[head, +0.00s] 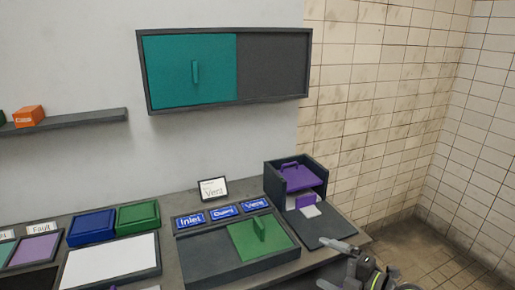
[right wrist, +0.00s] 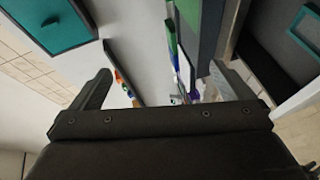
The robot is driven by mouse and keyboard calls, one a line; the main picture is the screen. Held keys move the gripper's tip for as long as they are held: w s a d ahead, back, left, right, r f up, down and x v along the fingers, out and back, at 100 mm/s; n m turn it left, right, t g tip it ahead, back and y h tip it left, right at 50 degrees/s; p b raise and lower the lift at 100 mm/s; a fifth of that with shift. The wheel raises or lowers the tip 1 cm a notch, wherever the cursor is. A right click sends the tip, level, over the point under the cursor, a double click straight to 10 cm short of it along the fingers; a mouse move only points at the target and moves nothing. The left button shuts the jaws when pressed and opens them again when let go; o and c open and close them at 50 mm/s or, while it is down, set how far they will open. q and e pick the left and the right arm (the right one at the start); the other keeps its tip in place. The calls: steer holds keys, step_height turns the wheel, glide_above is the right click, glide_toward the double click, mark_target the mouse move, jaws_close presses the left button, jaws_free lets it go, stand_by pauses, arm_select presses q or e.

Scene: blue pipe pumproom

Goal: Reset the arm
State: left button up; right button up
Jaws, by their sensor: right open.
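My right gripper (head: 333,266) is at the lower right of the head view, beside the front right corner of the counter. Its two fingers are spread apart with nothing between them. In the right wrist view the open fingers (right wrist: 163,82) stand wide apart, with the counter and wall beyond them. My left gripper is not in view.
The counter (head: 190,211) holds a sliding-lid tray (head: 203,259), a dark box with a purple lid (head: 299,178), blue (head: 91,228) and green (head: 138,217) boxes and label plates. A teal-door wall cabinet (head: 190,72) hangs above. Tiled floor (head: 425,255) is free at right.

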steer(key=s+d+r+m+t+h, duration=0.5)
steer(key=d+r+m+t+h, duration=0.45)
steer(key=m, duration=0.55)
steer(key=s+d+f+m+g+h, duration=0.6)
steer(key=s+d+f+m+h, duration=0.3)
steer(key=d+f+m+h, duration=0.15)
steer(key=s+a+f+g+y, duration=0.35)
steer(key=s+f+g, duration=0.2)
steer(key=s, duration=0.35)
steer(key=s+a+f+g+y, duration=0.3)
steer(key=s+a+f+g, duration=0.15)
steer(key=s+f, duration=0.35)
step_height(320, 180, down, 30)
steer(key=s+d+g+b, duration=0.2)
steer(key=d+b, duration=0.1)
steer(key=b, duration=0.3)
steer(key=s+a+f+b, duration=0.1)
steer(key=s+f+b, duration=0.1)
steer(key=s+f, duration=0.5)
steer(key=s+f+g+b, duration=0.1)
steer(key=s+f+b, duration=0.1)
steer(key=s+f, duration=0.5)
step_height(320, 180, down, 5)
steer(key=shift+s+a+f+y, duration=0.2)
steer(key=shift+s+a+y, duration=0.1)
steer(key=shift+a+y, duration=0.15)
